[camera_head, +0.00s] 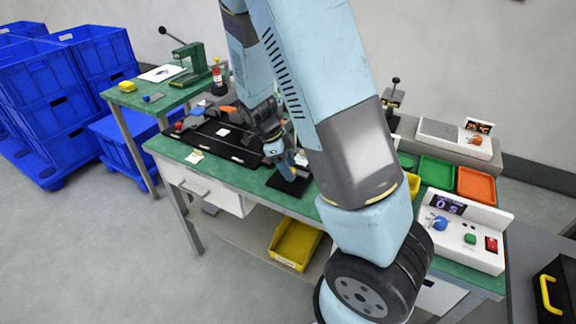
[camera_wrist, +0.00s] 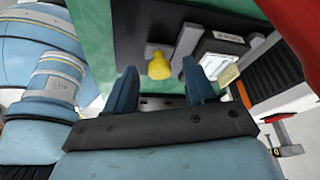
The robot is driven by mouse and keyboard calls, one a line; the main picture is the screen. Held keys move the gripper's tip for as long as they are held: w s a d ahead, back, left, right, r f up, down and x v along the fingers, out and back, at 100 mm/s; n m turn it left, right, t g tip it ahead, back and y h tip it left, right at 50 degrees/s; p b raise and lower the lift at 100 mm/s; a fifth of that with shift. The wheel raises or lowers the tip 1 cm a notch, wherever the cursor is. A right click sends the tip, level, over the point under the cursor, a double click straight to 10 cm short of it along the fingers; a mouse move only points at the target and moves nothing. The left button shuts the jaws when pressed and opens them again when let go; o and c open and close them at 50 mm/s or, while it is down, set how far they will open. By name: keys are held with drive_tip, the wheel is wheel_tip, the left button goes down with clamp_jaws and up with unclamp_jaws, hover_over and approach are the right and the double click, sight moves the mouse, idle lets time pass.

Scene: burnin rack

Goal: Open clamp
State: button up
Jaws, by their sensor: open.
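My gripper (camera_head: 285,166) is low over the green bench, beside a black plate (camera_head: 290,184). In the wrist view its two blue fingers are spread apart and hold nothing. A yellow knob (camera_wrist: 159,65) shows between the fingertips, next to a grey bar (camera_wrist: 187,42) and a pale framed plate (camera_wrist: 217,57). The knob may be the clamp's handle, but I cannot tell for certain. I cannot tell whether the fingers touch it. My arm hides much of the bench around the gripper in the head view.
A black tray (camera_head: 225,143) lies left of my gripper. A green press (camera_head: 187,65) stands on the left table by blue crates (camera_head: 45,80). Green and orange trays (camera_head: 476,185) and a white control box (camera_head: 465,232) are to the right. A yellow bin (camera_head: 295,243) is below.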

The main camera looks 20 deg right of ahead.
drive_tip(key=shift+f, duration=0.1)
drive_tip(key=shift+c, duration=0.2)
clamp_jaws()
idle(0.5)
